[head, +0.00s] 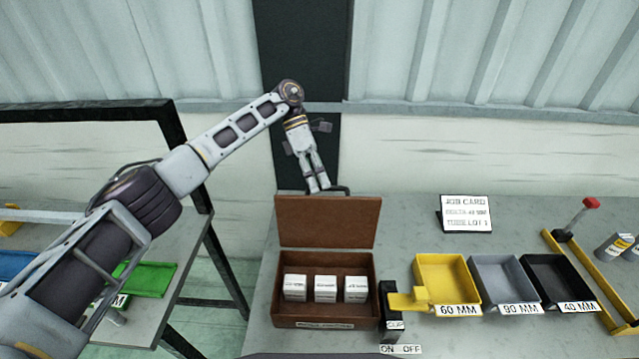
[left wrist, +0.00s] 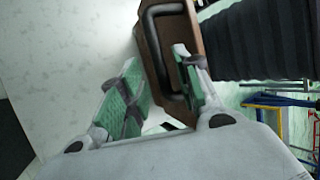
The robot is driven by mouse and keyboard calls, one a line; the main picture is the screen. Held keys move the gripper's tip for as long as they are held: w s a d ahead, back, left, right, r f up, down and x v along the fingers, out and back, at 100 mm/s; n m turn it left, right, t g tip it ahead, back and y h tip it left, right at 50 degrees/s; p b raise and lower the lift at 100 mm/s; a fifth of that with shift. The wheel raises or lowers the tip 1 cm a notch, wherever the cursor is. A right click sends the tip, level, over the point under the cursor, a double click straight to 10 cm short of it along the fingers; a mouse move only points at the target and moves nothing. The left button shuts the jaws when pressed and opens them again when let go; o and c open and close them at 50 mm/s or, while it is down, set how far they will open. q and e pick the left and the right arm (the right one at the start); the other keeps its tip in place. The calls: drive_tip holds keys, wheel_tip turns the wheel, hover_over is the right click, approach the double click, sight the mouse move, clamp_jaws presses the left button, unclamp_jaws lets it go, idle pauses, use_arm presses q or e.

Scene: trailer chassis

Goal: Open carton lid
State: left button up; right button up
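The brown carton (head: 323,322) stands on the grey bench with its lid (head: 328,222) raised, standing up at the back. A black handle (head: 341,190) is on the lid's top edge and shows as a loop in the left wrist view (left wrist: 152,45). My left gripper (head: 319,190) points down at the handle. In the left wrist view its green-padded fingers (left wrist: 160,95) are apart, one beside the lid and one overlapping the handle side. I cannot tell whether they touch it. My right gripper is not in view.
Several white boxes (head: 326,288) sit inside the carton. To its right are a black-and-yellow fixture (head: 391,315), yellow (head: 445,272), grey (head: 506,278) and black (head: 560,278) bins, and a job card (head: 466,213). Another bench with a green tray (head: 148,279) stands at left.

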use_arm(q)
drive_tip(key=v, duration=0.6)
idle(0.3)
drive_tip(key=shift+a, duration=0.1)
idle(0.4)
